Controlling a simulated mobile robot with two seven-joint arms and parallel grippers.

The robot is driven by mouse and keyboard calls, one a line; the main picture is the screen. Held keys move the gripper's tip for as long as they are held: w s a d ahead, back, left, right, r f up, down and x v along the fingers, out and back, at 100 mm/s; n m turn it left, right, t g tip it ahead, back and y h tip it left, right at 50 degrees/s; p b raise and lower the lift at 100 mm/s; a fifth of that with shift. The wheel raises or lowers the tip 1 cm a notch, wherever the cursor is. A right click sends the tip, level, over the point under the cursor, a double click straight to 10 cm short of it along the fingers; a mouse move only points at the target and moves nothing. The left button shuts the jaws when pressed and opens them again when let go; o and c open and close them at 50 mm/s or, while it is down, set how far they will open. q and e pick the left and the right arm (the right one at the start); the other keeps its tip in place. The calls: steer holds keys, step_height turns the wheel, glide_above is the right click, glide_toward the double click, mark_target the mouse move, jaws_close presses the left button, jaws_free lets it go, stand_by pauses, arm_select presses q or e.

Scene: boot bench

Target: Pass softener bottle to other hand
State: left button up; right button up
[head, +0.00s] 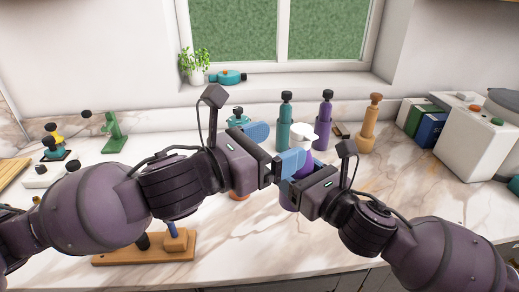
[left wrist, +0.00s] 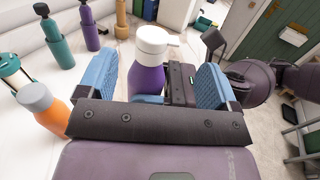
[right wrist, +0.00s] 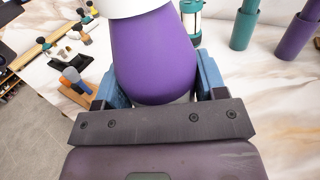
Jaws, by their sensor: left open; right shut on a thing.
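The softener bottle, purple with a white cap (head: 303,131), is held between my two arms in the middle of the head view. My right gripper (head: 299,172) is shut on its purple body (right wrist: 155,60), which fills the middle of the right wrist view. My left gripper (head: 273,147) is open, with its blue fingers spread. In the left wrist view the bottle (left wrist: 147,78) stands between these fingers, nearer the left one, with a gap to the right one. My grippers hide much of the bottle in the head view.
Teal (head: 284,125) and purple (head: 323,122) dispensers and a wooden mill (head: 368,122) stand behind. A white box (head: 473,140) is at right. An orange bottle (left wrist: 42,106) stands close to my left gripper. A wooden board (head: 120,258) lies front left. The right-front counter is clear.

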arm_select(q)
steer(key=x, duration=0.8)
steer(key=shift+w+d, duration=0.25)
steer(key=shift+d, duration=0.1)
steer(key=c, duration=1.2)
arm_select(e)
steer(key=shift+s, duration=0.1)
arm_select(q)
steer(key=shift+c, duration=0.4)
arm_select(e)
steer(key=o, duration=1.3)
